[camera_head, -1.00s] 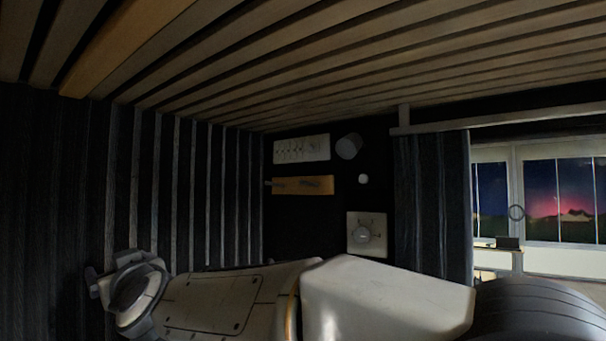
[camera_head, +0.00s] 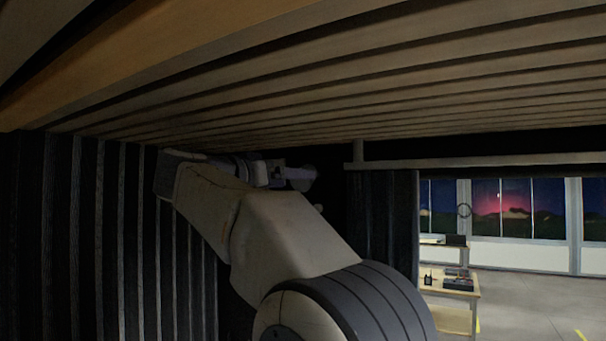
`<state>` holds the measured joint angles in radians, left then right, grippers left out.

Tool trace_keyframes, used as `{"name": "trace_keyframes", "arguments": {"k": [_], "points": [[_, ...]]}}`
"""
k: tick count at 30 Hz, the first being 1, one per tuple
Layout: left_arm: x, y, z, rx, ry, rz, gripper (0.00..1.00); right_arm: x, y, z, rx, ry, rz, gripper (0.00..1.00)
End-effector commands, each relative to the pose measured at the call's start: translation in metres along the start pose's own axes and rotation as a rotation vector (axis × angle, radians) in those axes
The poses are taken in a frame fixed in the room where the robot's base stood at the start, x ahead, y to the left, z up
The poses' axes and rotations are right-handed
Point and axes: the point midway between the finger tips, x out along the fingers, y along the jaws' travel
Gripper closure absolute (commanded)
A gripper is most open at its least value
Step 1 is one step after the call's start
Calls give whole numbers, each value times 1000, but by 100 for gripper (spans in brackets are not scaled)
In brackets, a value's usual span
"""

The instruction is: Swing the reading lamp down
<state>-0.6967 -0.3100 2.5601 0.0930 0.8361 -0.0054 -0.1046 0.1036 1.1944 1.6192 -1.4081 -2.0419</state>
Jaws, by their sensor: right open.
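The reading lamp (camera_head: 308,182), a small grey round head, is on the dark back wall under the slatted ceiling. It is dim and partly covered by my right gripper. My right arm reaches up from the bottom middle, and my right gripper (camera_head: 292,173) is at the lamp in the picture, with its jaws open. I cannot tell whether the fingers touch the lamp or stand in front of it. My left gripper is not in view.
The slatted wooden ceiling (camera_head: 400,90) is close above my arm. A ribbed dark wall (camera_head: 110,240) is at left. A dark curtain (camera_head: 385,215) hangs right of the lamp. Beyond it are a wooden table (camera_head: 450,290) with dark items and open floor.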

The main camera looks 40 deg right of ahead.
Motion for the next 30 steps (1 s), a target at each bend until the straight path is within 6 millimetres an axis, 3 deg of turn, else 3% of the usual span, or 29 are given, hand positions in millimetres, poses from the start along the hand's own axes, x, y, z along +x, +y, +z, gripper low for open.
{"name": "trace_keyframes", "arguments": {"k": [3,9,20,23,27,30], "points": [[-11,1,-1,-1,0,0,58,23,2,-3,-2,0,5,14],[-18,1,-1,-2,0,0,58,46,0,-2,-1,2,1,14],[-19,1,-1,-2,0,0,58,52,-1,0,1,2,-2,14],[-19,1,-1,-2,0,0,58,52,-1,0,1,2,-2,45],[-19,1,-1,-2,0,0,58,52,-1,-1,1,3,-2,98],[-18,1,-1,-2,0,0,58,52,-1,0,1,4,-2,100]]}}
